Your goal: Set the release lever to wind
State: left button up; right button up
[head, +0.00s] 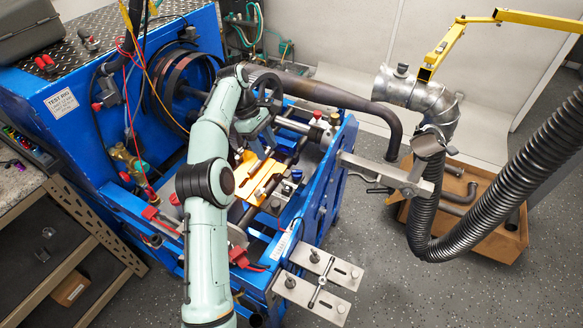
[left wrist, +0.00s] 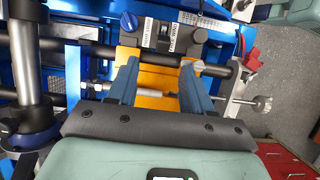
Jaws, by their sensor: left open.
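My left gripper (head: 265,138) is over the orange-yellow plate (head: 262,184) inside the blue rig frame. In the left wrist view its two blue fingers (left wrist: 160,64) are spread apart with nothing held between them. The plate (left wrist: 151,80) lies beyond and below them. A dark block with two white labels (left wrist: 162,34) sits at the plate's upper edge, its text too small to read, with a blue knob (left wrist: 127,22) at its left. I cannot tell for sure which part is the release lever or how it is set. My right gripper is not in view.
Metal bars (left wrist: 225,70) cross the rig near the fingers. A silver-knobbed rod (left wrist: 262,103) sticks out at the right. The blue rig (head: 118,200) encloses the work area. A ribbed exhaust hose (head: 510,180) and a wooden crate (head: 470,240) stand to the right.

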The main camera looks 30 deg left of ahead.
aim_at(278, 175)
pick_arm(q)
jog(key=x, duration=1.3)
jog(key=shift+s+f, duration=0.1)
jog(key=shift+s, duration=0.15)
grip_shut()
